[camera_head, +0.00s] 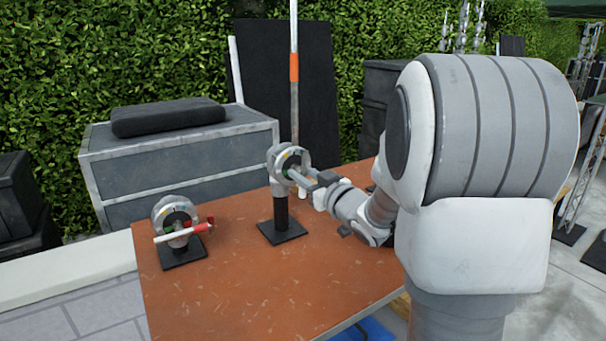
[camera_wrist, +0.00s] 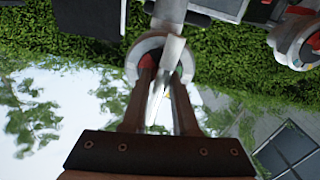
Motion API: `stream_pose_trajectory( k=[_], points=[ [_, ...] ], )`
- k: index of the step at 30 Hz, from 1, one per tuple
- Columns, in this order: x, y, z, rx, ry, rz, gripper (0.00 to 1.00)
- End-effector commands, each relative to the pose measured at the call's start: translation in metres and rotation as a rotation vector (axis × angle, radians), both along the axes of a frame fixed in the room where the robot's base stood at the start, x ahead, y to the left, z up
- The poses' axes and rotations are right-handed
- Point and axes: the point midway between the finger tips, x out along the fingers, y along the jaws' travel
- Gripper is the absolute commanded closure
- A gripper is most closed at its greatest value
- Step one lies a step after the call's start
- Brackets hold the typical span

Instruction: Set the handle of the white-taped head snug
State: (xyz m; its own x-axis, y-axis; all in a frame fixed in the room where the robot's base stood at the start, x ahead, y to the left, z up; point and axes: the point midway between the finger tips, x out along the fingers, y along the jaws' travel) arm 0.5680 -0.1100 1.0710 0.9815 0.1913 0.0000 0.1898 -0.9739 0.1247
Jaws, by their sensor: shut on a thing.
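A grey round grip head (camera_head: 288,158) stands on a black post and square base plate on the orange-brown table. A pale handle (camera_wrist: 171,50) crosses this head in the wrist view. My gripper (camera_head: 308,180) reaches in from the right at this head. Its two brown fingers (camera_wrist: 167,82) are shut on the handle, in front of the ring. White shows on a piece (camera_head: 302,193) below the head; whether it is tape is unclear. The handle's angle is partly hidden by the gripper.
A second grip head (camera_head: 175,215), with a white-and-red handle, sits low at the table's left; it also shows in the wrist view (camera_wrist: 300,42). A tall white pole (camera_head: 294,40) with an orange band rises behind the middle head. The table's (camera_head: 230,290) front is clear.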

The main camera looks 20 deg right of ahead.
Motion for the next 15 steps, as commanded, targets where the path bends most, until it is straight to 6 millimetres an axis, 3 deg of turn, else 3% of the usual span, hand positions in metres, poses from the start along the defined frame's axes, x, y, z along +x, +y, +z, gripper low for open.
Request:
stream_pose_trajectory(
  k=[3,4,8,15],
  points=[
    [0.0005,0.0003,0.0015,0.000,-0.004,0.000,1.00],
    [0.0005,0.0003,0.0015,0.000,-0.004,0.000,0.67],
    [0.0002,0.0003,0.0011,-0.002,-0.002,0.000,0.44],
    [0.0001,0.0002,0.0005,-0.002,-0.001,0.000,0.43]
  ],
)
